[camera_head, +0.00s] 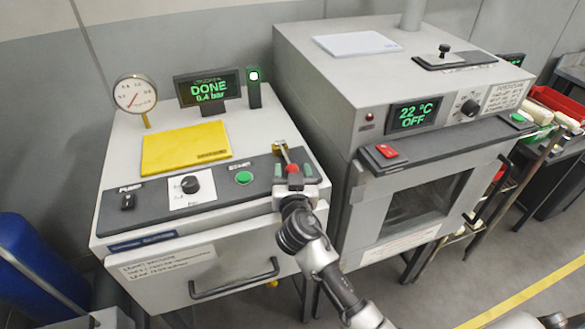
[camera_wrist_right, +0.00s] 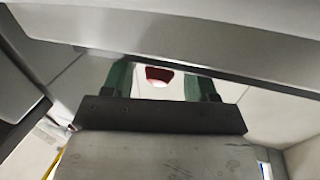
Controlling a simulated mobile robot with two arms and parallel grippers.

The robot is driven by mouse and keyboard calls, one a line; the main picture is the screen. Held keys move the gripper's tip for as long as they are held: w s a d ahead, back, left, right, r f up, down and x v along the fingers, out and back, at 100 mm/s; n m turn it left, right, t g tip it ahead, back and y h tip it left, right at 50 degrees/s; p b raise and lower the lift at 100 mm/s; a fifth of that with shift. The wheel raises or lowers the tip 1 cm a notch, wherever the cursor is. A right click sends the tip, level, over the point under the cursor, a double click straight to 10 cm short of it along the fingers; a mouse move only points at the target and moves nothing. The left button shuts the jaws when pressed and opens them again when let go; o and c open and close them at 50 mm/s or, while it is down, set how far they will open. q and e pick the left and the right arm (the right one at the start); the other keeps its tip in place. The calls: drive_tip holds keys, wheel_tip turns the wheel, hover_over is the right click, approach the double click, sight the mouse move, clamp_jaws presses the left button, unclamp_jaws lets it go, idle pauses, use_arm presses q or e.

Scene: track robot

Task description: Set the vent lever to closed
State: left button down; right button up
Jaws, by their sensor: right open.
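The vent lever (camera_head: 285,157) is a thin metal rod on a brass mount, set in the dark strip at the right end of the left machine's panel. It points toward the front, and its red knob (camera_head: 292,169) is at the near end. My right gripper (camera_head: 293,172) is open at the knob, with a green-padded finger on either side. In the right wrist view, the red knob (camera_wrist_right: 158,75) shows between the two green fingers (camera_wrist_right: 159,82), with gaps on both sides. Lever position markings are not readable. My left gripper is not in view.
The left machine's display (camera_head: 208,88) reads DONE, 0.4 bar. Near the lever are a green button (camera_head: 244,178) and a dial (camera_head: 190,185). A grey oven (camera_head: 330,75) stands close on the right, taller than the panel. A yellow plate (camera_head: 185,148) lies on the left machine.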

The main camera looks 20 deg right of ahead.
drive_tip(key=shift+w, duration=0.15)
drive_tip(key=shift+c, duration=0.3)
clamp_jaws()
